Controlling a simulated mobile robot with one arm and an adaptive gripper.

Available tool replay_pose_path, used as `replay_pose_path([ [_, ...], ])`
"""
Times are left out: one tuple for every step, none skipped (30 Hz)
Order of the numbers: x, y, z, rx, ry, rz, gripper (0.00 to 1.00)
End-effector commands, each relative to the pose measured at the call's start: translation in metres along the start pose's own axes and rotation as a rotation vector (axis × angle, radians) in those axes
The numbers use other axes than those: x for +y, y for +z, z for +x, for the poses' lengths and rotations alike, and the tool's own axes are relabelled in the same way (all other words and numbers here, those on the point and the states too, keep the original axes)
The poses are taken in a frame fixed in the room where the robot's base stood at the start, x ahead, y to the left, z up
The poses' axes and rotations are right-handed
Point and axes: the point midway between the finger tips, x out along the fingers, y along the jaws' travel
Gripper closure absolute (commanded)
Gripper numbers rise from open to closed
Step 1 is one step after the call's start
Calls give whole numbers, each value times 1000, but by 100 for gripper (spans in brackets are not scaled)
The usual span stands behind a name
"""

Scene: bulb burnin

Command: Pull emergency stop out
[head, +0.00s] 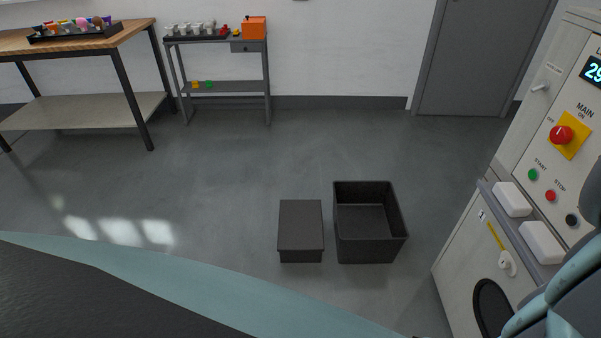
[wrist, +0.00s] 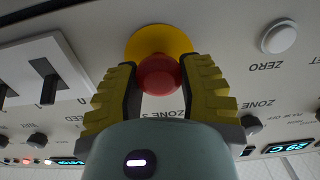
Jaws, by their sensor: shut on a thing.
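The emergency stop (wrist: 160,76) is a red mushroom button on a round yellow backing plate (wrist: 150,36), set in a pale panel in the wrist view. My gripper (wrist: 161,64) has its two yellow-and-black ridged fingers on either side of the red button and is shut on it. The button's stem and the exact contact points are hidden. In the head view the emergency stop and my fingers do not show; part of my arm (head: 560,305) covers the lower right, in front of the cabinet.
On the panel near my gripper are a white ZERO button (wrist: 279,39), a black rocker switch (wrist: 46,80) and several black knobs. The cabinet (head: 545,130) has a red MAIN switch (head: 561,134). A grey box (head: 301,228) and open bin (head: 371,249) stand on the floor.

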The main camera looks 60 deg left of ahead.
Motion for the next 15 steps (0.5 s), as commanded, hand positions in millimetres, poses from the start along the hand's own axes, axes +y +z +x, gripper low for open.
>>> replay_pose_path([
  [0, -2, 0, 7, 0, -1, 100],
  [0, -2, 0, 8, 0, -1, 100],
  [0, -2, 0, 8, 0, -1, 100],
  [0, -2, 0, 9, 0, -1, 100],
  [-1, -2, 1, 9, 0, -1, 100],
  [-1, -2, 1, 9, 0, -1, 54],
  [-1, -2, 1, 9, 0, -1, 51],
  [-1, -2, 1, 8, 0, -1, 48],
  [-1, -2, 1, 8, 0, -1, 44],
  [-1, -2, 1, 8, -1, -1, 41],
  [-1, -2, 1, 7, -1, -1, 38],
  [-1, -2, 1, 7, -1, 0, 33],
  [-1, -2, 1, 7, -1, 0, 30],
  [-1, -2, 1, 7, -1, 0, 27],
  [-1, -2, 1, 7, -1, 0, 27],
])
